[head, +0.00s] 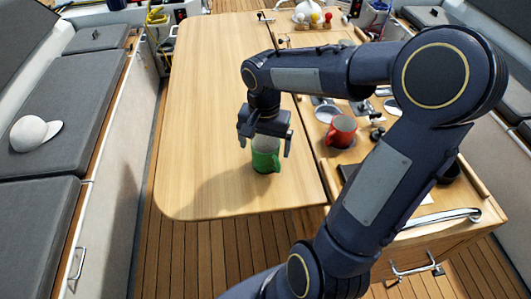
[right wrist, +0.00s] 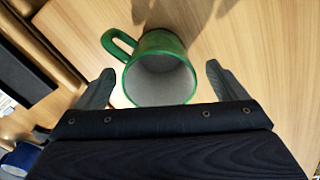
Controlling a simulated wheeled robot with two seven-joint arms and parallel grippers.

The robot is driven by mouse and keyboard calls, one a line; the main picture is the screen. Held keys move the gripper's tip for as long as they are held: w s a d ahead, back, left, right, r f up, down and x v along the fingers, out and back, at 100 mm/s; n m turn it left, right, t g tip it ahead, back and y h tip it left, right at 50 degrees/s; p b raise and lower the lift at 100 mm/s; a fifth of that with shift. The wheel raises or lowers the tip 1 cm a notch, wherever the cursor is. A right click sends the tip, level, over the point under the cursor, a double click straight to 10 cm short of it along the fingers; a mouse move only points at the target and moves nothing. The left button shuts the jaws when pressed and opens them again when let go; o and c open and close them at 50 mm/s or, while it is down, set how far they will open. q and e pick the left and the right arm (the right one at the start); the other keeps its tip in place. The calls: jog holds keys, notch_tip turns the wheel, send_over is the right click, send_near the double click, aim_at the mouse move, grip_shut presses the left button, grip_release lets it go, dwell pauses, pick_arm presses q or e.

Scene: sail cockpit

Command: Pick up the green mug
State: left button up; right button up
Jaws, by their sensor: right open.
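The green mug (head: 265,160) stands upright on the wooden table (head: 210,110), near its front right part. In the right wrist view the mug (right wrist: 158,45) shows its grey inside, with its handle towards the upper left. My right gripper (head: 265,146) is open just above the mug, with its fingers apart on either side of the rim. In the right wrist view the fingertips of the gripper (right wrist: 158,80) are to the left and right of the mug's near rim, with gaps on both sides. My left gripper is not in view.
A red mug (head: 341,131) stands on the counter at the right, beside my right arm. A white cap (head: 35,134) lies on the grey seat cushion (head: 80,105) at the left. The table is clear to the left of the green mug.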

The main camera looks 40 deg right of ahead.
jog(key=shift+f, duration=1.3)
jog(key=c, duration=1.1)
